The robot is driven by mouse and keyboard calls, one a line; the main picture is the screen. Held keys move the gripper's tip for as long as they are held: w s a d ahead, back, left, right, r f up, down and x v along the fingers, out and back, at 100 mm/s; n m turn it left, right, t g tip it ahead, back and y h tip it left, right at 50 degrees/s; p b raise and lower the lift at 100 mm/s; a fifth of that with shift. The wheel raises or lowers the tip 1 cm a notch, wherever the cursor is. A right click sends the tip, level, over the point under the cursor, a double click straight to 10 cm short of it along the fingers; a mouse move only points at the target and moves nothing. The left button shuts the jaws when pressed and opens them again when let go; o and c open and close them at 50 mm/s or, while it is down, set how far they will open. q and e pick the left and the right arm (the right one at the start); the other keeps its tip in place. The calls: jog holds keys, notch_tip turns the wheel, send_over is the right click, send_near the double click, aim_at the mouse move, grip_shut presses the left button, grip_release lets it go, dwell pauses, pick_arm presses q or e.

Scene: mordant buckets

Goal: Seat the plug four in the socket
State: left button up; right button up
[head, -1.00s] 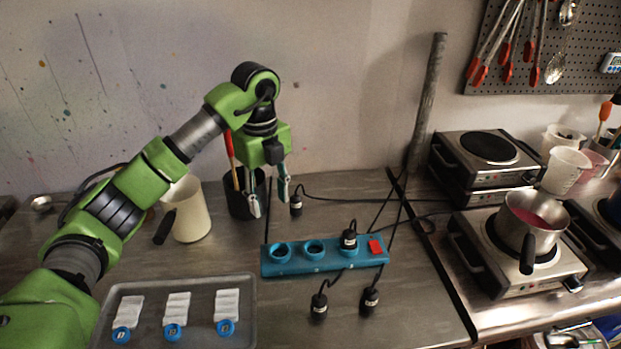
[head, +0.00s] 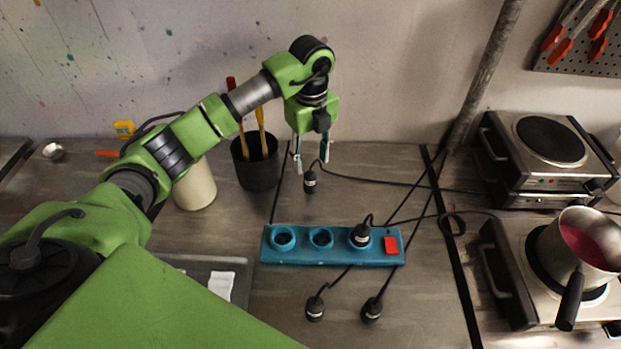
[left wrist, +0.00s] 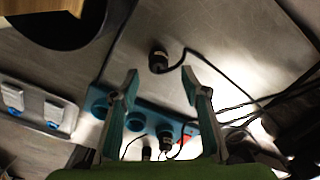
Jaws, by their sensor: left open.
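The blue power strip (head: 285,257) lies on the steel table with its left socket (head: 283,237) and middle socket (head: 321,237) empty. A black plug (head: 361,237) stands in the right socket. A loose black plug (head: 310,183) stands behind the strip; it also shows in the left wrist view (left wrist: 158,62). Two more black plugs, left (head: 315,309) and right (head: 372,309), stand in front of the strip. I cannot read which is four. My left gripper (head: 311,160) points down, open and empty, near the rear plug. In the left wrist view its fingers (left wrist: 160,85) are spread apart.
A black cup with brushes (head: 257,172) and a cream pitcher (head: 196,187) stand left of the gripper. Cables run back and right from the plugs. Hot plates (head: 545,160) and a pot (head: 570,255) are at the right.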

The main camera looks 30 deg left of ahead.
aim_at(310, 174)
pick_arm(q)
notch_tip(310, 174, down, 2)
jog(key=shift+s+f+p, duration=0.1)
jog(key=shift+s+p, duration=0.05)
jog(key=shift+p, duration=0.6)
notch_tip(310, 174, down, 3)
jog(key=shift+s+f+p, duration=0.1)
jog(key=shift+p, duration=0.45)
jog(key=shift+f, duration=0.2)
pick_arm(e)
jog(key=r, duration=0.2)
jog(key=shift+w+r, duration=0.3)
jog(key=shift+r, duration=0.05)
pick_arm(q)
grip_shut()
